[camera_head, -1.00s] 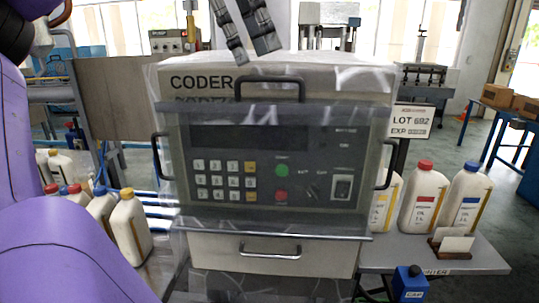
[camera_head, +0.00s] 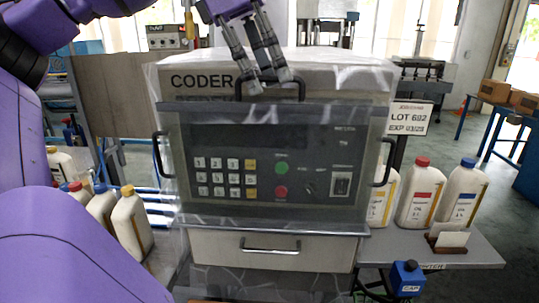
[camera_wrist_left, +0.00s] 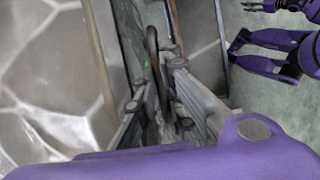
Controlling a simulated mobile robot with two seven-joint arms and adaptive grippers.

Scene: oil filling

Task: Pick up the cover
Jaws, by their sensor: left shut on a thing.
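The cover (camera_head: 225,222) is a see-through panel with dark edges over the front of the coder machine. It has a dark handle on each side and a dark top handle (camera_head: 303,88). My left gripper (camera_head: 268,80) is shut on the top handle, coming from above. In the left wrist view the handle (camera_wrist_left: 152,45) runs between the fingers of my left gripper (camera_wrist_left: 158,100). My right gripper (camera_wrist_left: 268,5) shows only small at the top right of that view, and its jaws are unclear.
The coder's keypad and buttons show through the cover. A drawer handle (camera_head: 270,246) is below. White bottles (camera_head: 420,195) with red and blue caps stand on a side table at right, near a blue box (camera_head: 408,278). More bottles (camera_head: 130,222) stand at left.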

